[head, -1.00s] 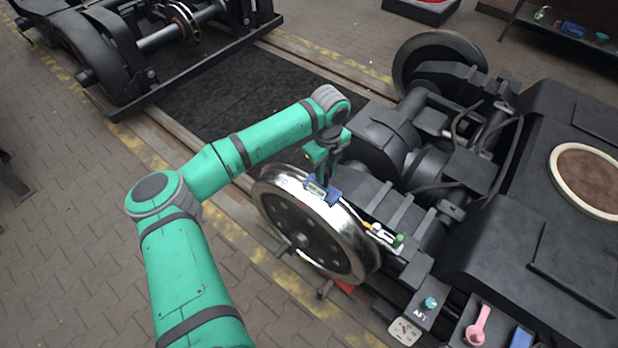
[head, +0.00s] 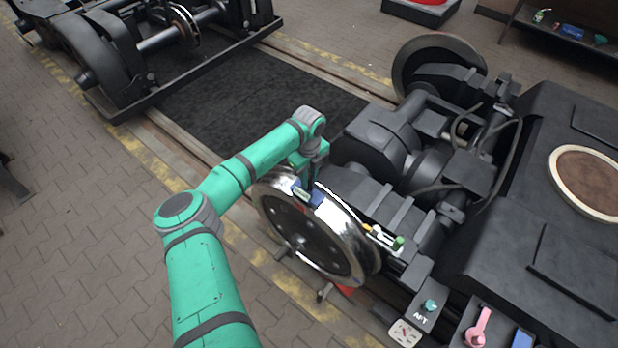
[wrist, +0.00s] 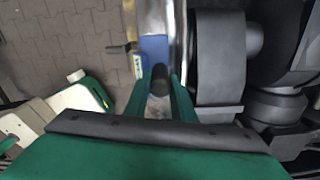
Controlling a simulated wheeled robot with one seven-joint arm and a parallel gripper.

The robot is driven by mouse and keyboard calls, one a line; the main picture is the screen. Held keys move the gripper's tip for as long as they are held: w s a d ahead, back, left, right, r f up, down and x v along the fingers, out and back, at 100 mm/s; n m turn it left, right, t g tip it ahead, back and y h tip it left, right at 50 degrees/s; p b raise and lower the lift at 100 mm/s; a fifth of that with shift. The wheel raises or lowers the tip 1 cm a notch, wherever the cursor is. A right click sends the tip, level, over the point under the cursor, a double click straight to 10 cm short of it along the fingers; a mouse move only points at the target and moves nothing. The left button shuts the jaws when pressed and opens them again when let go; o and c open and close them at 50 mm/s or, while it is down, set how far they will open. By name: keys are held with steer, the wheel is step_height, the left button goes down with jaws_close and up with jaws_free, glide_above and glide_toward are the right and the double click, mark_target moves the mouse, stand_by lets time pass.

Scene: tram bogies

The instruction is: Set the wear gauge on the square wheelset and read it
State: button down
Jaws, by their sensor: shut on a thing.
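The wear gauge (head: 307,197), a small blue block with a pale display, is at the upper rim of the shiny wheel (head: 349,235). In the wrist view the gauge (wrist: 155,45) lies between my fingers, beside the bright rim (wrist: 177,35). My gripper (head: 309,181) is shut on the gauge's dark stem, and its fingers show in the wrist view (wrist: 161,88). I cannot tell whether the gauge touches the tread. The display is too small to read.
The dark bogie frame (head: 375,205) stands right of the wheel. A yellow, white and green tool (head: 384,236) lies on it. A pink tool (head: 480,326) and a blue block (head: 521,338) sit lower right. Another bogie (head: 190,68) stands upper left.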

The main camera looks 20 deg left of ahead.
steer(key=shift+f, duration=0.2)
steer(key=c, duration=1.5)
jaws_free()
steer(key=shift+r, duration=0.1)
step_height(320, 180, up, 12)
steer(key=shift+r, duration=0.2)
